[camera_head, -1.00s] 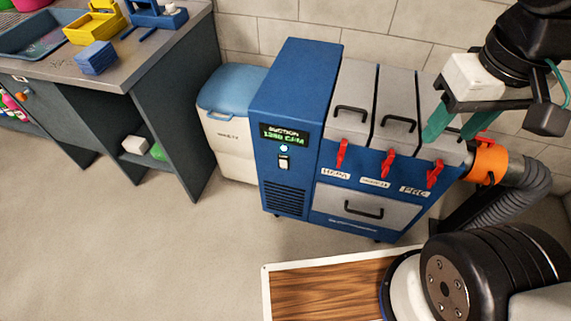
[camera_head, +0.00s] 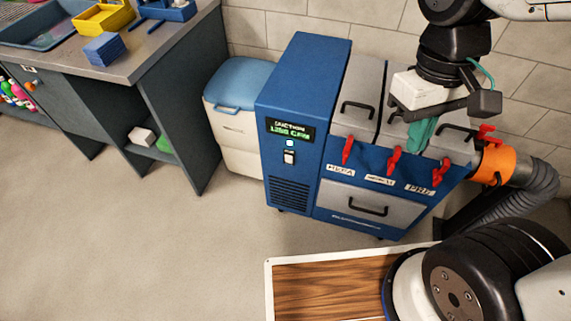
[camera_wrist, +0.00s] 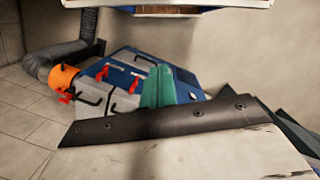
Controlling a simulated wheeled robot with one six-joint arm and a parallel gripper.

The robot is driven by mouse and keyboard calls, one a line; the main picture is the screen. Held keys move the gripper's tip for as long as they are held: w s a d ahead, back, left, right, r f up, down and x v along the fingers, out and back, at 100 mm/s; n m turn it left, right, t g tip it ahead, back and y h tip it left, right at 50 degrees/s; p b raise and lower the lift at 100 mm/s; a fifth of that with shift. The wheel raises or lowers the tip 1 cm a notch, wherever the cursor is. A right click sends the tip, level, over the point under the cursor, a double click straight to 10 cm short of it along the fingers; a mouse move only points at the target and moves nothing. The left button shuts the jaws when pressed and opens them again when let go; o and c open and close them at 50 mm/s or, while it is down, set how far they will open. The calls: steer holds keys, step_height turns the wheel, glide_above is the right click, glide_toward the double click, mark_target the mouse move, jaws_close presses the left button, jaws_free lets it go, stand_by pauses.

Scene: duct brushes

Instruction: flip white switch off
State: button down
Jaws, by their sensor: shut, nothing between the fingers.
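The white switch (camera_head: 289,157) is a small rocker on the front of the blue suction machine (camera_head: 305,75), just below a lit square and a green-lettered display (camera_head: 290,130). My gripper (camera_head: 421,138) is shut and empty, its green fingers together. It is in front of the grey filter lids at the machine's right side, well to the right of the switch and apart from it. In the wrist view the green fingertips (camera_wrist: 157,88) point toward the machine's lids (camera_wrist: 122,82). The switch cannot be made out in the wrist view.
Red latches (camera_head: 394,160) and black handles stick out from the machine. An orange collar (camera_head: 493,166) joins a grey hose (camera_head: 535,185) at right. A white bin with a blue lid (camera_head: 238,82) stands left of the machine.

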steer(key=w+a+f+n+t+h, duration=0.1)
steer(key=w+a+f+n+t, duration=0.4)
steer(key=f, duration=1)
steer(key=w+a+f+n+t+h, duration=0.2)
steer(key=w+a+f+n+t, duration=0.3)
steer(key=a+f+n, duration=0.5)
steer(key=w+a+f+n+t+h, duration=0.2)
steer(key=w+a+f+n+t, duration=0.3)
steer(key=f+n, duration=0.9)
steer(key=a+f+t, duration=0.1)
steer(key=a+f, duration=0.2)
steer(key=f, duration=0.2)
steer(key=shift+w+a+f, duration=0.15)
steer(key=shift+w+f, duration=0.25)
glide_toward(288, 158)
steer(key=x, duration=0.5)
steer(key=shift+w+f, duration=0.15)
steer(key=shift+f, duration=0.15)
steer(key=shift+w+d, duration=0.3)
steer(key=shift+w, duration=0.15)
